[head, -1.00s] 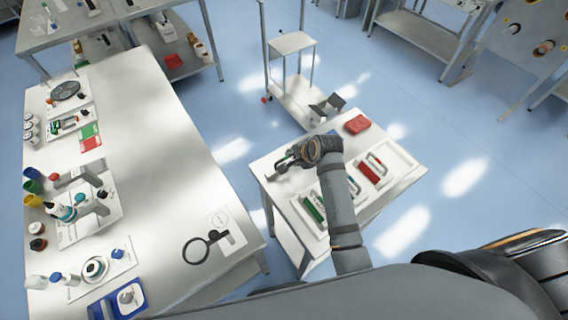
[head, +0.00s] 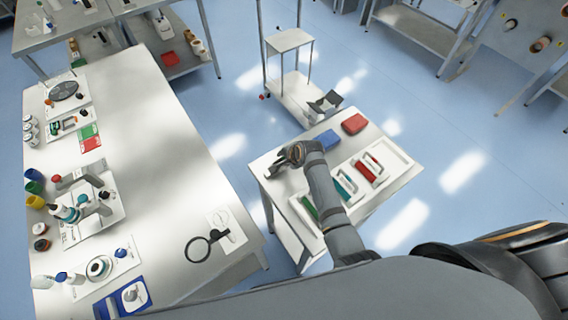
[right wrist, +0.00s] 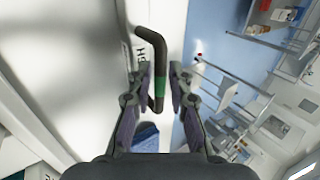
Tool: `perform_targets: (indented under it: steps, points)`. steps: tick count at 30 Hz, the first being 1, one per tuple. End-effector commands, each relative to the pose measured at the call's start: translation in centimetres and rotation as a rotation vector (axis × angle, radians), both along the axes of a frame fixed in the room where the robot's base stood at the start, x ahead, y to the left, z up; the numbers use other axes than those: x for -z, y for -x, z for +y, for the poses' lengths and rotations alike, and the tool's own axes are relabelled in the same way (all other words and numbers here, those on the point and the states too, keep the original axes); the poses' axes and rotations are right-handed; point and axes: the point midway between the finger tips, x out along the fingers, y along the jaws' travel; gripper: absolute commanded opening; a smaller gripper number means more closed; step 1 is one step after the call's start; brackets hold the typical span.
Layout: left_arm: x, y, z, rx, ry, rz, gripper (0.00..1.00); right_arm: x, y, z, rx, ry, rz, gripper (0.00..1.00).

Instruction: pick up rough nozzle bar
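My right gripper (head: 278,166) is over the left end of the small white table in the head view. In the right wrist view, its fingers (right wrist: 157,72) are open, one on each side of a dark bent bar with a green band (right wrist: 154,62). A gap shows between the bar and each finger. Bars with handles lie on the small table: a green one (head: 310,207), a teal one (head: 346,184) and a red one (head: 371,165). I cannot tell which item is the rough nozzle bar. My left gripper is not in view.
A large white table (head: 160,150) with tools stands at left. A cart (head: 292,90) stands behind.

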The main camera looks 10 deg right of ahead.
Motion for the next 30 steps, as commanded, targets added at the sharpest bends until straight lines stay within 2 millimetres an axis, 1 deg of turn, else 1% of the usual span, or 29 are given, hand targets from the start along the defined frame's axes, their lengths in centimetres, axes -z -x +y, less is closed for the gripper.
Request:
perform_targets:
  steps: [1, 3, 18, 22, 26, 28, 30]
  points:
    - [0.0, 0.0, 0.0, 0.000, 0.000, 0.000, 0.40, 0.0, 0.0, 0.0, 0.000, 0.000, 0.000, 0.09]
    - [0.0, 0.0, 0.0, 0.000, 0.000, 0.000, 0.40, 0.0, 0.0, 0.0, 0.000, 0.000, 0.000, 0.00]
    - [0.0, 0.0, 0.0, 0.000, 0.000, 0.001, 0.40, -0.2, -0.1, 0.0, 0.001, 0.000, -0.003, 0.00]
    - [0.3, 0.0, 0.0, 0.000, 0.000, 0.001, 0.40, -0.4, -0.1, 0.0, 0.001, -0.001, -0.004, 0.00]
    - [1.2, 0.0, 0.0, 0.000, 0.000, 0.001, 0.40, -1.5, -0.1, 0.0, 0.001, -0.001, -0.006, 0.00]
    - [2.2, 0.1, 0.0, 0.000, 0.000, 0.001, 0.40, -2.7, -0.2, 0.0, 0.002, -0.002, -0.009, 0.00]
    - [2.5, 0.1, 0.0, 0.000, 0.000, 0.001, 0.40, -4.4, 0.2, -1.4, 0.002, 0.004, -0.008, 0.00]
